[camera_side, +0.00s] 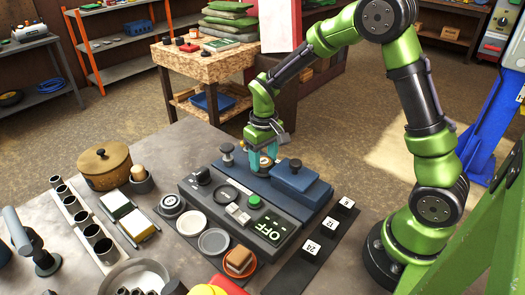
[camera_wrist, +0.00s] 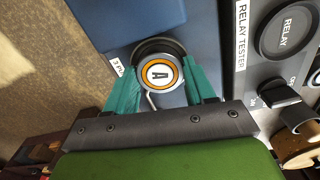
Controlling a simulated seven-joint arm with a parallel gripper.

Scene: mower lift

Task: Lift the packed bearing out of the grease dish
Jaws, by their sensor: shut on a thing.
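No bearing is clearly recognisable. A shallow orange-red dish (camera_side: 252,272) with a brown block (camera_side: 238,260) stands at the front of the bench; I cannot tell whether it is the grease dish.
A dark control panel (camera_side: 215,205) with knobs, a green button and "OFF" lies in front of my gripper. A white dish (camera_side: 191,222) and a grey dish (camera_side: 213,241) sit nearer. A blue block (camera_side: 296,178) with a knob stands close right. A lidded pot (camera_side: 103,165) is left.

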